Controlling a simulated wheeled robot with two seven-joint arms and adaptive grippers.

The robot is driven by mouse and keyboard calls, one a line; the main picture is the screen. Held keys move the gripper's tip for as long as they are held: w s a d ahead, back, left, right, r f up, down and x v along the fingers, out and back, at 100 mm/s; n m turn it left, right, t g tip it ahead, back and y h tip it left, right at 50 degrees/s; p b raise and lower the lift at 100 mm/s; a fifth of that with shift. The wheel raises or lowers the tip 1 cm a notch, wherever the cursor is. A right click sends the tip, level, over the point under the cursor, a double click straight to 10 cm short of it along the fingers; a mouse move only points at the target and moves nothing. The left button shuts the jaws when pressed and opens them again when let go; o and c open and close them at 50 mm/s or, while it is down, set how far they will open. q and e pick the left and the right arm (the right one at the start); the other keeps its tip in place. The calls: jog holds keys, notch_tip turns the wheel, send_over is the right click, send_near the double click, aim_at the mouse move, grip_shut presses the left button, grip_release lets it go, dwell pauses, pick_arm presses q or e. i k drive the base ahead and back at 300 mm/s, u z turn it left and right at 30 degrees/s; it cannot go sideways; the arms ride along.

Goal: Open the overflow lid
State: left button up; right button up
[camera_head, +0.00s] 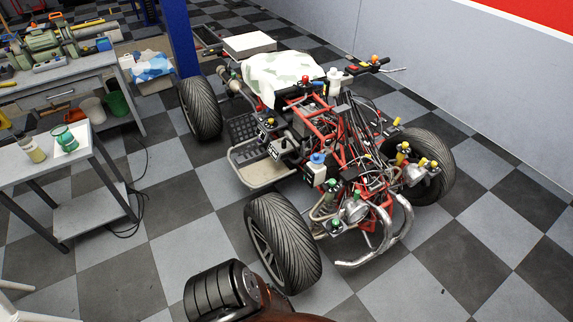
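The stripped quad (327,132) stands on the floor with its red frame, hoses and engine parts exposed. A white bottle (314,173) with a blue cap (318,158) sits on its near side, behind the near front wheel; it looks like the overflow bottle, and the cap appears seated on it. Another white container (334,82) stands higher up near the handlebar; its details are too small to tell. Neither of my grippers is in view.
The quad's near front tyre (284,240) and silver front bumper tube (382,245) stick out. A grey table (47,167) with two jars stands at left, a workbench (60,75) behind it. A blue post (180,40) rises behind the quad. Checkered floor is free around it.

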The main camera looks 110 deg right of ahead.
aim_at(318, 159)
jog(key=i, duration=0.35)
jog(key=z, duration=2.3)
jog(key=i, duration=1.5)
